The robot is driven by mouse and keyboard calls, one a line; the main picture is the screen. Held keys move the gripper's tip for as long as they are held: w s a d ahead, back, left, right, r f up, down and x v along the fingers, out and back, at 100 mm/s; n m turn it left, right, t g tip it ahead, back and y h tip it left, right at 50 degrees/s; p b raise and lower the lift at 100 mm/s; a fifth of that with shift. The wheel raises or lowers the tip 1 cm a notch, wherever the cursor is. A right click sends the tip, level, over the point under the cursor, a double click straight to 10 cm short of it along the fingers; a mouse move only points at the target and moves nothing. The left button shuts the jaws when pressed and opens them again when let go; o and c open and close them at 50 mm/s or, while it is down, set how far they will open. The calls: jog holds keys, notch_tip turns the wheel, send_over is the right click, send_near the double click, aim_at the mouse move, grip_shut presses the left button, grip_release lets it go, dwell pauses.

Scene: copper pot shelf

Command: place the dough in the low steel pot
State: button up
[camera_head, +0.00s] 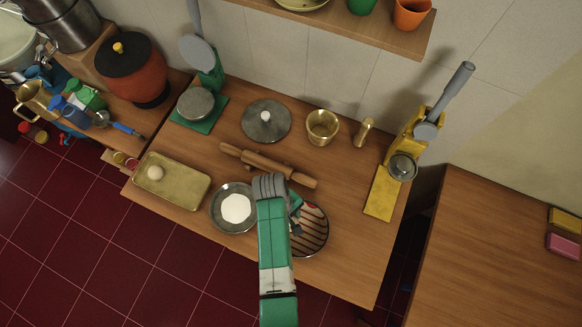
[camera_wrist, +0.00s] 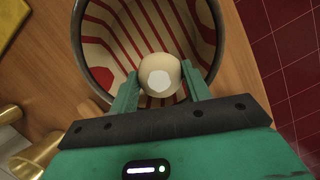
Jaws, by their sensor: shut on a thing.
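The dough, a pale round ball with a white patch (camera_wrist: 158,75), sits between the two green fingers of my gripper (camera_wrist: 160,84), which is shut on it. In the head view my gripper (camera_head: 296,206) hides the dough. Below it is a low round pot with a dark steel rim (camera_wrist: 83,60) and a red-and-cream striped inside. This pot also shows in the head view (camera_head: 318,236), partly covered by my arm. In the wrist view the dough appears over the pot's opening; its height above the bottom is hard to tell.
A steel plate with white powder (camera_head: 235,208) is just left of the pot. A rolling pin (camera_head: 268,165) lies behind. A brass tray (camera_head: 185,192) holds another pale ball (camera_head: 155,173). A yellow press (camera_head: 385,190) stands to the right. The table's front edge is close.

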jog(key=shift+f+b, duration=0.45)
jog(key=shift+f, duration=1.6)
jog(key=shift+f, duration=0.15)
jog(key=o, duration=0.7)
jog(key=p+v, duration=0.1)
jog(key=v, duration=1.1)
jog(key=shift+p, duration=0.35)
